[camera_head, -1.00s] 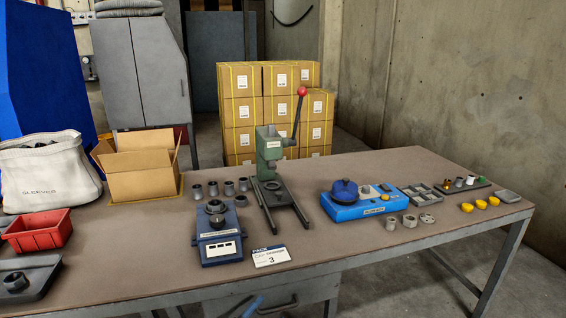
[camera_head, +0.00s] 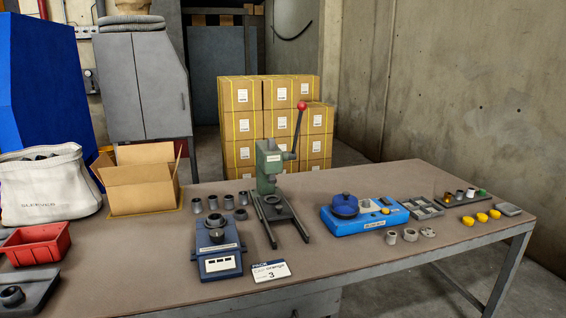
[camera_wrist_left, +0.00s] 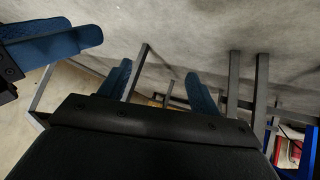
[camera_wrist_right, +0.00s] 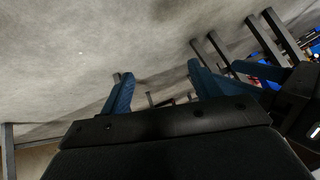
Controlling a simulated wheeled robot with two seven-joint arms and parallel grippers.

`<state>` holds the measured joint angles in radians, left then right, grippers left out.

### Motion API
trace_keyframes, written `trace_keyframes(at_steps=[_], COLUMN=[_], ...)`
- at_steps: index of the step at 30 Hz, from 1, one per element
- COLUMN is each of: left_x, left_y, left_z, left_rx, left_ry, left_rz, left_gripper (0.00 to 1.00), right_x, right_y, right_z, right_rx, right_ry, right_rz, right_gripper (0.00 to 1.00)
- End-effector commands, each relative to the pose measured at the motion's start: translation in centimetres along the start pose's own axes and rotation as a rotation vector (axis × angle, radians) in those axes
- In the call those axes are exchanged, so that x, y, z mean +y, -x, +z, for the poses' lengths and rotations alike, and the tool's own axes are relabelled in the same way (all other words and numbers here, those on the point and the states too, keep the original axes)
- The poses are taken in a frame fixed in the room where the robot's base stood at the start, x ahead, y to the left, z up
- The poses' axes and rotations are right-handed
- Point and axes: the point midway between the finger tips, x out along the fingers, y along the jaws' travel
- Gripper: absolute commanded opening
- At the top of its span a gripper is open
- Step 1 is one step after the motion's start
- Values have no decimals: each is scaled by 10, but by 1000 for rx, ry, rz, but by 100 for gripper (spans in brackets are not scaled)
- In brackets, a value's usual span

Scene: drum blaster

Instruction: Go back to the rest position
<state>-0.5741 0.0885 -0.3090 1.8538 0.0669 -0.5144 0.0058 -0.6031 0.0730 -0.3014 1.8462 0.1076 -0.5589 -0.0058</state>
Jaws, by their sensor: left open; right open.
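My left gripper (camera_wrist_left: 160,88) shows in the left wrist view with its two blue fingers apart and nothing between them. It hangs over grey floor, with table legs (camera_wrist_left: 262,90) beyond it. My right gripper (camera_wrist_right: 158,88) shows in the right wrist view, also with its blue fingers apart and empty, over grey floor. Blue fingers of the other gripper show at the left edge of the left wrist view and the right side of the right wrist view. Neither gripper is in the head view.
The brown workbench (camera_head: 330,255) holds a green press (camera_head: 268,170), a dark blue fixture (camera_head: 217,248), a blue station (camera_head: 365,215), a red bin (camera_head: 38,243), an open carton (camera_head: 140,180) and a white sack (camera_head: 48,185). Stacked cartons (camera_head: 243,125) stand behind.

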Motion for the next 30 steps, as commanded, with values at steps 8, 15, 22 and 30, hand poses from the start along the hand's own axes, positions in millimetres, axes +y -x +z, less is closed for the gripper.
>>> trace_keyframes(at_steps=[8, 15, 22, 30], left_x=[11, 9, 7, 3], left_y=[29, 75, 157, 276], left_z=[4, -44, -114, -183], left_rx=[-111, -191, -308, -473], left_ry=[46, 39, 32, 36], left_rz=[16, 4, -19, -58], left_gripper=[63, 63, 63, 63], right_x=[-2, -3, -6, -8], right_y=[25, 74, 162, 285], right_z=[-26, -71, -134, -195], right_rx=[-35, -115, -233, -397], right_ry=[3, 9, 12, 6], right_rz=[6, 19, 45, 87], right_gripper=[63, 63, 63, 63])
